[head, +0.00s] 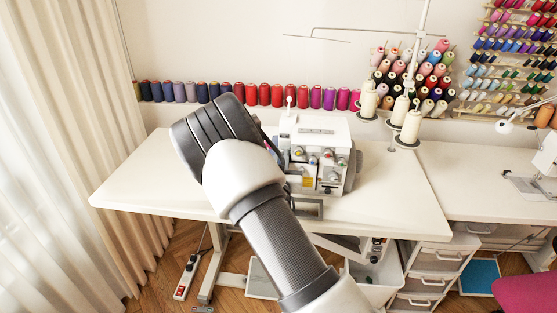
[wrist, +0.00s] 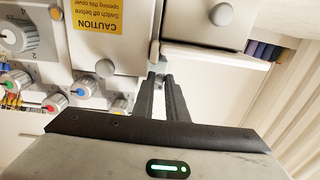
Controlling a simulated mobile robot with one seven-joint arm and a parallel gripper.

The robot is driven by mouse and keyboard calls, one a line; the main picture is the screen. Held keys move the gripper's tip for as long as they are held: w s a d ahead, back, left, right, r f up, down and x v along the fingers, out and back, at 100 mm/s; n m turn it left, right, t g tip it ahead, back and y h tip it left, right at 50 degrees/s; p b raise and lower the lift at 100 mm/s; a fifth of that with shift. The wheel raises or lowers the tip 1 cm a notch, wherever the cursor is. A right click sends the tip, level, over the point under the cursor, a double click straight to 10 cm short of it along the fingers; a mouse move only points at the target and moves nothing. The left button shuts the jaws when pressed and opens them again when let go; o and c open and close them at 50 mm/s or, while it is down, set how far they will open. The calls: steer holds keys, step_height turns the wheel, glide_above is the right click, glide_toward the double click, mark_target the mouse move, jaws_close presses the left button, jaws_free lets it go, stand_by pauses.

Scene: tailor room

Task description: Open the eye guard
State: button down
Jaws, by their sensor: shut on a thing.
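A white overlock sewing machine (head: 318,137) stands on the white table, partly behind my arm in the head view. The wrist view shows its front close up, with coloured dials and a yellow caution label (wrist: 98,14). My gripper (wrist: 160,76) points at the needle area, its two dark fingers close together. They are shut on a small, greyish, see-through piece, the eye guard (wrist: 154,54), beside the machine's body. Most of the guard is hidden by the fingertips and the housing, so its angle cannot be told. My arm hides the gripper in the head view.
The white table (head: 395,205) has free room to the right of the machine. Cream thread cones (head: 410,126) stand behind it on the right. A row of coloured spools (head: 264,94) lines the wall, and a curtain (head: 60,130) hangs at the left.

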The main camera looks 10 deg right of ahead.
steer(key=shift+s+d+n+y, duration=0.2)
steer(key=shift+n+y, duration=0.2)
steer(key=shift+y, duration=0.2)
steer(key=shift+w, duration=0.1)
steer(key=c, duration=1.8)
jaws_free()
steer(key=shift+r, duration=0.1)
